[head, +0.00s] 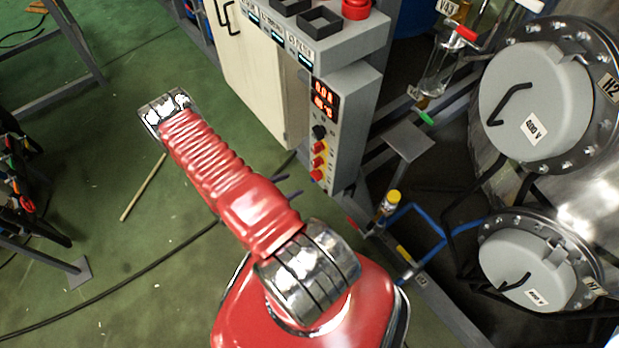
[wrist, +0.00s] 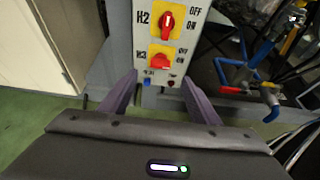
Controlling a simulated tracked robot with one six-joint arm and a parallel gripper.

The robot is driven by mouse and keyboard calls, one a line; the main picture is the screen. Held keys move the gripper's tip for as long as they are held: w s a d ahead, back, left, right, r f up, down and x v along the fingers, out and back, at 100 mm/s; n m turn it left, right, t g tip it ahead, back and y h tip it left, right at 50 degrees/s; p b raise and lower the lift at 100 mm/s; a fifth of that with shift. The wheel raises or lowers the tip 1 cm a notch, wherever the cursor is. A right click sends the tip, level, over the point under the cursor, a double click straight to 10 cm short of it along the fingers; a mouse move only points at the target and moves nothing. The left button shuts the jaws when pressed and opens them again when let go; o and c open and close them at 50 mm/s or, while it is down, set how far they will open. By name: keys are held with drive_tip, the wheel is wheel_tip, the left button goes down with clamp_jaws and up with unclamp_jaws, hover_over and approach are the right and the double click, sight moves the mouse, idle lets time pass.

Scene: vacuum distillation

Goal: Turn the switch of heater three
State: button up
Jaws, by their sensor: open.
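The heater three switch, labelled H3, is a red knob (wrist: 161,61) on a yellow plate, with OFF and ON marked at its upper right. I cannot tell its exact setting. It appears to be the lowest red knob (head: 316,175) on the grey control panel in the head view. My gripper (wrist: 160,80) is open and empty. Its two dark purple fingers point at the panel, spread to either side just below the H3 knob, with no visible contact. In the head view, the fingers (head: 286,186) show small, left of the panel's lower end.
The red H2 knob (wrist: 167,21) sits directly above H3. A small blue button (wrist: 148,82) lies below. Blue pipes with a red-handled valve (wrist: 232,90) stand right of the panel. A beige cabinet (head: 248,75) stands left; green floor lies open.

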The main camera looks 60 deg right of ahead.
sight(314, 176)
drive_tip(key=x, duration=1)
drive_tip(key=shift+s+d+f, duration=0.15)
drive_tip(key=shift+d, duration=0.1)
drive_tip(key=c, duration=1.1)
